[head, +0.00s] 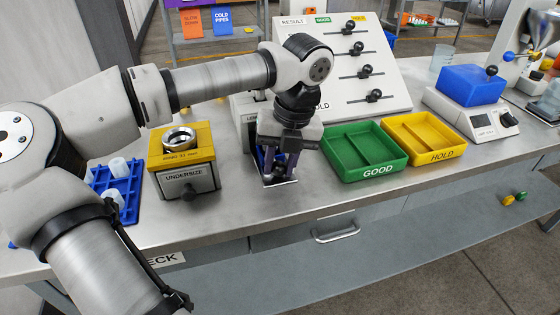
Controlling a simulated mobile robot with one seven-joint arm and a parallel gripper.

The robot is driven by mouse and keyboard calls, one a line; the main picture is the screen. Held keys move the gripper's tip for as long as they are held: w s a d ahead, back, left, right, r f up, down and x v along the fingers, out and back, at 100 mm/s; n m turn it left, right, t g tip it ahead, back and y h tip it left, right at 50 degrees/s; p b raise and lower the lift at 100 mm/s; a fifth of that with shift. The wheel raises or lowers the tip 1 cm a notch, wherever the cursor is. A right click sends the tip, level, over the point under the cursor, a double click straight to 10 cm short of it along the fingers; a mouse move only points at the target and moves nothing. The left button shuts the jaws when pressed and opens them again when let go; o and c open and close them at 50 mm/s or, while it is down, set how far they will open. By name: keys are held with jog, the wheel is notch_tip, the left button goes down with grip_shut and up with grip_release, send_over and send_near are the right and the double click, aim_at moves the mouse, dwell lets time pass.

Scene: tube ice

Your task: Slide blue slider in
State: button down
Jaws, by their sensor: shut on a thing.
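My gripper (279,172) points down at the front of a pale gauge block (246,108) whose label begins "LEN". Its fingers are shut on what looks like the blue slider (261,157), of which only small blue parts show around the fingers. My gripper and wrist hide most of the slider and the gauge's front. How far in the slider sits cannot be told. A flat metal plate edge (280,182) shows just below the fingertips.
A yellow-topped UNDERSIZE box (184,180) with a ring stands left, beside a blue rack (129,185) holding white tubes. Green GOOD (378,172) and yellow HOLD trays (441,156) stand close on the right. A sloped RESULT panel (390,100) is behind. The bench front is clear.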

jog(key=w, duration=0.2)
jog(key=w+a, duration=0.1)
jog(key=w, duration=0.1)
jog(key=shift+a, duration=0.15)
jog(key=c, duration=1.1)
grip_release()
notch_tip(320, 180, up, 14)
jog(key=d, duration=0.2)
jog(key=shift+d+f, duration=0.2)
jog(key=shift+d, duration=0.15)
jog(key=shift+w, duration=0.1)
